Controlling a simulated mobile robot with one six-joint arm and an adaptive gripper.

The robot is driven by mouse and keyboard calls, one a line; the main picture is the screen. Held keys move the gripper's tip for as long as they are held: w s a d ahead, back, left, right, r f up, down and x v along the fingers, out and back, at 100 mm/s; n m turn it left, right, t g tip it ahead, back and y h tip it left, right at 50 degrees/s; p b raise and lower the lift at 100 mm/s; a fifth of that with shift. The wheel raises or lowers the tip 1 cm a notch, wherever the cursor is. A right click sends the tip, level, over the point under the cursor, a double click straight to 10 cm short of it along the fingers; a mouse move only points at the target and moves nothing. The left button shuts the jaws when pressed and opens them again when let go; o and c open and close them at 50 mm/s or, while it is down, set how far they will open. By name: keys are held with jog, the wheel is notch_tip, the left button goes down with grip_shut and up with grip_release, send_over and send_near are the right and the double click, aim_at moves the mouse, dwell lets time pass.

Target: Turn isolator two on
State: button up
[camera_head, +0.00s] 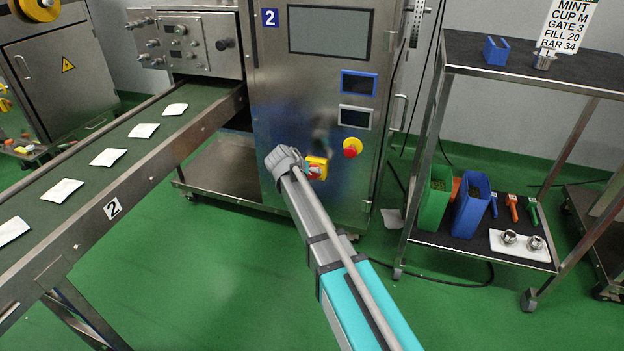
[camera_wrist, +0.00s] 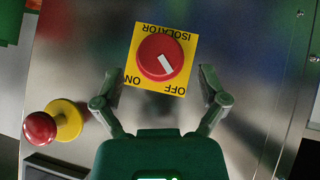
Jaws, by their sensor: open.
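The isolator is a round red knob (camera_wrist: 157,52) on a square yellow plate (camera_wrist: 185,45), upside down in the wrist view. Its white mark slants down to the right, towards the word OFF; ON is at the plate's lower left. My gripper (camera_wrist: 160,76) is open, with one finger on each side of the plate and nothing between them. The fingers look apart from the knob. In the head view the isolator plate (camera_head: 317,167) is on the front of the steel cabinet (camera_head: 265,90) marked 2, partly hidden by my gripper (camera_head: 298,165).
A red mushroom button (camera_wrist: 40,130) on a yellow base sticks out beside the isolator; it also shows in the head view (camera_head: 352,147). A conveyor (camera_head: 85,205) with several teabags runs at left. A shelf rack (camera_head: 480,58) with bins stands at right.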

jog(key=shift+b+x, duration=0.75)
jog(key=shift+x, duration=0.75)
jog(key=c, duration=1.1)
jog(key=shift+r, duration=0.1)
jog(key=shift+c, duration=0.2)
